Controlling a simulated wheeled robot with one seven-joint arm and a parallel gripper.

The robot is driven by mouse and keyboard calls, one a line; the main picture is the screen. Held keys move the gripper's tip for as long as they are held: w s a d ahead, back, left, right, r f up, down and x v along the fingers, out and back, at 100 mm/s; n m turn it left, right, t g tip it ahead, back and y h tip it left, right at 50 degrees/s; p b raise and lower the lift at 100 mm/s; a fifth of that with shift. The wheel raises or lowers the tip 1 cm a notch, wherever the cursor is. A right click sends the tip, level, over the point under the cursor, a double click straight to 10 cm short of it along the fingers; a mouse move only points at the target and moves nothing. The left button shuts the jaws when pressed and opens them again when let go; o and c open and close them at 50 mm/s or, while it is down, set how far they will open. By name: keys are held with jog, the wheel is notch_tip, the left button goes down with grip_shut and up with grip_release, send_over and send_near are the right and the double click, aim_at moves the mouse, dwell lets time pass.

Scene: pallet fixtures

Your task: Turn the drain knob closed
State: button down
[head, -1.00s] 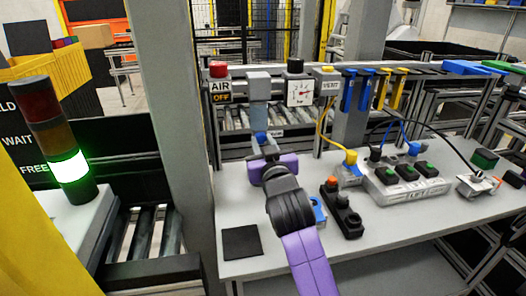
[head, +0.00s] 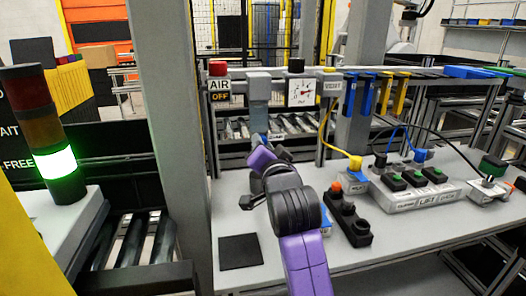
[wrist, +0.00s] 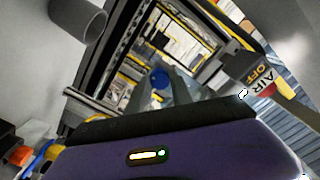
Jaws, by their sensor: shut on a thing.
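The drain knob is a small blue round piece under the grey filter unit (head: 260,105), below the rail beside the AIR sign. In the wrist view the blue drain knob (wrist: 158,78) sits between my two grey fingers. My gripper (wrist: 160,88) is shut on it, pointing up from below. In the head view my purple wrist and gripper (head: 262,140) are tilted beneath the filter unit and hide most of the knob. I cannot tell the knob's exact turn angle.
A pressure gauge (head: 301,93) with a black knob and a red button (head: 217,68) flank the filter unit. A black block with an orange button (head: 347,217) stands right of my arm. A black pad (head: 240,251) lies on the grey bench.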

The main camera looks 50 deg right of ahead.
jog(key=shift+m, duration=0.4)
jog(key=c, duration=1.1)
grip_release()
jog(key=shift+c, duration=0.2)
jog(key=b+v, duration=0.1)
jog(key=v, duration=0.6)
jog(key=shift+s+a, duration=0.25)
jog(key=shift+s, duration=0.1)
